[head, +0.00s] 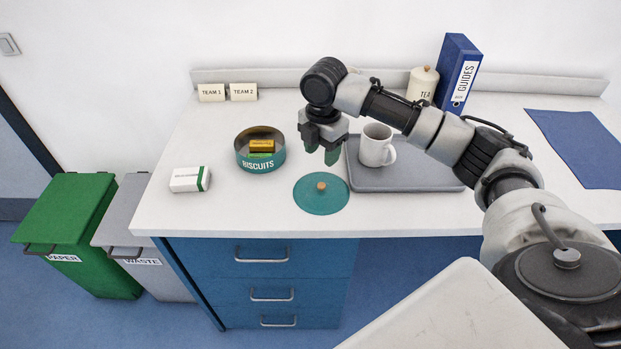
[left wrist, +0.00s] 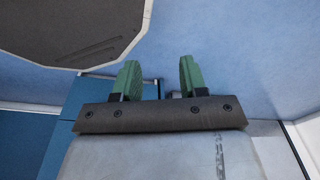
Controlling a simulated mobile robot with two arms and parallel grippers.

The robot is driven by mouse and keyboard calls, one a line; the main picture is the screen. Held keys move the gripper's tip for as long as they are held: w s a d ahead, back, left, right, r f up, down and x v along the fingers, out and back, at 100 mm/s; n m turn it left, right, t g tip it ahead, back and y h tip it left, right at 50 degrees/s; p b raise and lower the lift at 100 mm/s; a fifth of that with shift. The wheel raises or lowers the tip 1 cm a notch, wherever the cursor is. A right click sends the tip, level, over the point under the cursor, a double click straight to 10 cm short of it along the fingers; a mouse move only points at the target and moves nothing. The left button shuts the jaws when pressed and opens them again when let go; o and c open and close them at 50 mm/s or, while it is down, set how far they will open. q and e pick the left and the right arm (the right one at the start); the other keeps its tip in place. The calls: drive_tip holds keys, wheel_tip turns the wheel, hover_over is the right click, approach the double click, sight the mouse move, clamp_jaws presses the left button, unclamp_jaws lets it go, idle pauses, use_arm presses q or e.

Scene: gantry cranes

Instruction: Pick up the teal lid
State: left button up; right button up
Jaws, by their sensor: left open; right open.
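The teal lid (head: 313,197) lies flat on the white counter, with a small light-brown knob (head: 321,186) at its middle. My right gripper (head: 322,156) is above the counter, just behind and above the lid, with its green fingers pointing down. It is open and empty and does not touch the lid. My left gripper shows only in the left wrist view (left wrist: 155,78). Its green fingers are apart with nothing between them, and the lid is not in that view.
An open teal biscuit tin (head: 261,160) with small packs inside stands left of the lid. A grey tray (head: 400,178) with a white mug (head: 376,146) is close on the right. A white-and-green box (head: 190,179) lies near the left edge. The counter (head: 235,214) is clear in front.

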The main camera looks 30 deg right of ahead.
hover_over(322, 185)
drive_tip(key=f, duration=0.4)
drive_tip(key=shift+s+f, duration=0.2)
drive_tip(key=shift+s, duration=0.05)
drive_tip(key=shift+f+p, duration=0.25)
drive_tip(key=shift+p, duration=0.05)
drive_tip(key=f, duration=0.1)
drive_tip(key=f+p, duration=0.1)
drive_tip(key=f, duration=0.3)
drive_tip(key=shift+w, duration=0.3)
drive_tip(key=shift+c, duration=0.3)
use_arm(q)
drive_tip(key=s, duration=0.1)
drive_tip(key=s+r, duration=0.1)
drive_tip(key=s, duration=0.1)
drive_tip(key=shift+s+r, duration=0.2)
drive_tip(key=shift+r, duration=0.2)
use_arm(e)
clamp_jaws()
